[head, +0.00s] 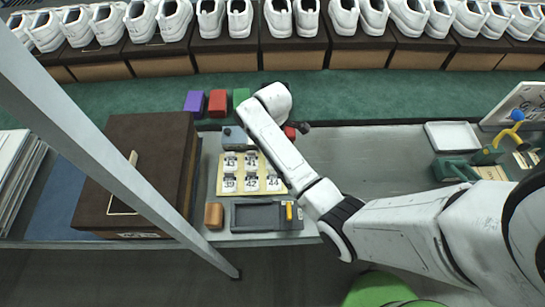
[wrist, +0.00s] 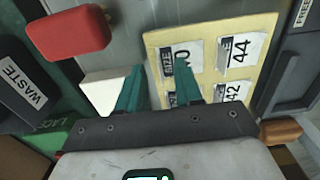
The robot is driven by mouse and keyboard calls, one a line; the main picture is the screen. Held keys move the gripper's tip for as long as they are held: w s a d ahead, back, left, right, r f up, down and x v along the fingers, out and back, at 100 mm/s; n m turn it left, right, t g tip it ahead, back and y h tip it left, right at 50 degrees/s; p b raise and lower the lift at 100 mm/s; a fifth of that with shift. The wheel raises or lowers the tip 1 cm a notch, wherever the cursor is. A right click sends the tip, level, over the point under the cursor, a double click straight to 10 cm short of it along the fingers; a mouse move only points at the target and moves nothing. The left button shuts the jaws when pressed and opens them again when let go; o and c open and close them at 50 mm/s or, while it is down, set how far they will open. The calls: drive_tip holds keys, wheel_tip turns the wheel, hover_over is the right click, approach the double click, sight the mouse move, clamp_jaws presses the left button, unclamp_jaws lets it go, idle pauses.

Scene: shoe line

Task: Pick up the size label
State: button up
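The cream label sheet (head: 222,188) lies on the bench in the head view, with small white size labels in rows; my arm covers its upper right. In the wrist view the sheet (wrist: 208,38) shows a label ending in 0 (wrist: 182,55), a 44 label (wrist: 241,48) and a 42 label (wrist: 232,90). My gripper (wrist: 161,67) is open, its teal fingers apart with nothing seen between them. Its right finger overlaps the label ending in 0; the left finger is beyond the sheet's left edge. Whether they touch anything cannot be told. The head view hides the fingers.
A red block (wrist: 70,32), a white piece (wrist: 100,92) and a WASTE bin (wrist: 20,82) are left of the fingers. A dark tray (head: 262,216) and brown block (head: 214,215) sit before the sheet. A brown box (head: 150,140) stands left. The bench right of my arm has clear room.

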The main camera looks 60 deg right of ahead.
drive_tip(key=shift+f, duration=0.6)
clamp_jaws()
